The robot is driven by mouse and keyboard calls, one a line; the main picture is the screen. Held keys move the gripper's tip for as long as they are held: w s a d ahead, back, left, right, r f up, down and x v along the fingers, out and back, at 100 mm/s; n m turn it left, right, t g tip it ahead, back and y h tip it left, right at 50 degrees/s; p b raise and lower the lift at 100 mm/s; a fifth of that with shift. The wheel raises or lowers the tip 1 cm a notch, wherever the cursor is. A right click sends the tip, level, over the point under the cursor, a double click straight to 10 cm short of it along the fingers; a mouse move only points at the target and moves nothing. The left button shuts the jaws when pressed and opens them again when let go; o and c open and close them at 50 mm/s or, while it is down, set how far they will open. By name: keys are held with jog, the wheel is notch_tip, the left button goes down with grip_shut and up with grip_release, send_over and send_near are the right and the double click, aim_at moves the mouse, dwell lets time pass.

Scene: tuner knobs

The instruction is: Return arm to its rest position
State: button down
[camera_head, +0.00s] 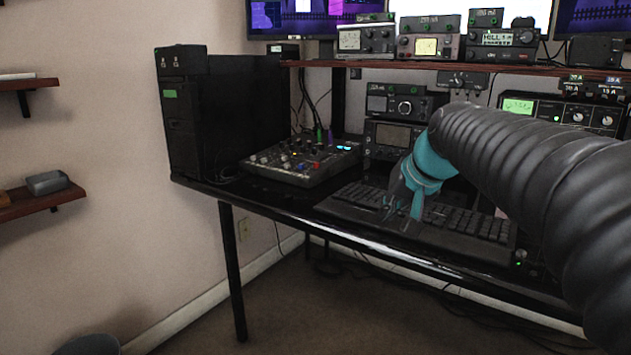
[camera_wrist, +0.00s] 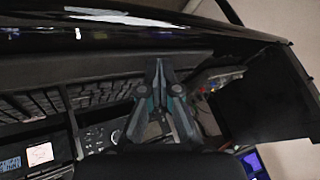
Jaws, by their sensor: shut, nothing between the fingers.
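My gripper (camera_head: 397,212) hangs over the keyboard (camera_head: 452,222) on the black desk, at the end of my arm, which reaches in from the right. In the wrist view my gripper (camera_wrist: 159,66) points toward the desk's front edge, with its fingertips together and nothing between them. The keyboard (camera_wrist: 98,92) lies to the left of the fingers in that view. I cannot tell whether the fingertips touch the keyboard. My arm hides part of the desk and the equipment at the right.
A mixer (camera_head: 300,160) with knobs sits left of the keyboard, beside a black tower (camera_head: 215,120). Radio units (camera_head: 400,136) stand behind the keyboard, under a shelf (camera_head: 440,66) bearing more devices. Wall shelves (camera_head: 42,203) are at far left.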

jog(key=s+f+h, duration=0.1)
jog(key=s+f, duration=0.4)
jog(key=s, duration=0.3)
jog(key=s+f+n+h, duration=0.1)
jog(key=s+f, duration=0.4)
jog(key=s, duration=0.4)
jog(key=s+d+f+n+g, duration=0.1)
jog(key=s+f, duration=0.4)
jog(key=s, duration=0.3)
jog(key=shift+s+f+h+p, duration=0.15)
jog(key=shift+s+h+p, duration=0.1)
jog(key=shift+h+p, duration=0.2)
